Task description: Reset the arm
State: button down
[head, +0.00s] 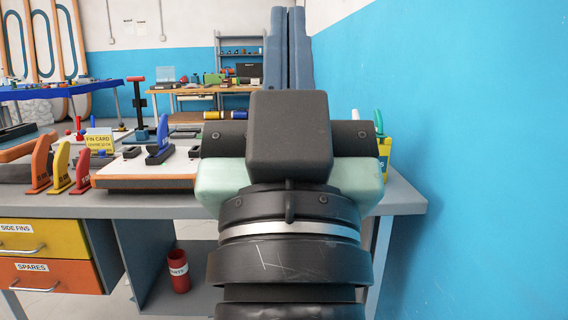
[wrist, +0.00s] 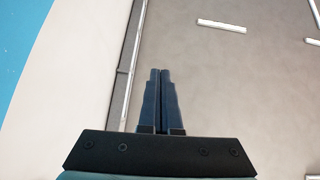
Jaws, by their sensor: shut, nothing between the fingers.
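My gripper (head: 289,48) rises in the middle of the head view, its two long blue-grey fingers pointing up and lying side by side. My dark wrist and arm fill the lower middle and hide part of the workbench. The wrist view also shows my gripper (wrist: 160,72), with the fingers together and empty, pointed toward the ceiling (wrist: 220,60). The fingers touch nothing in either view.
A grey workbench (head: 405,195) stands ahead, with orange, yellow and red fins (head: 61,168), a white board (head: 140,170) and a fin card (head: 98,139). A blue wall (head: 480,150) is close on the right. A red bin (head: 179,271) stands under the bench.

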notch_tip(320, 180, up, 34)
jog(key=s+t+p, duration=0.1)
jog(key=s+p, duration=0.1)
jog(key=p, duration=3)
jog(key=shift+s+a+p, duration=0.25)
jog(key=shift+p, duration=0.05)
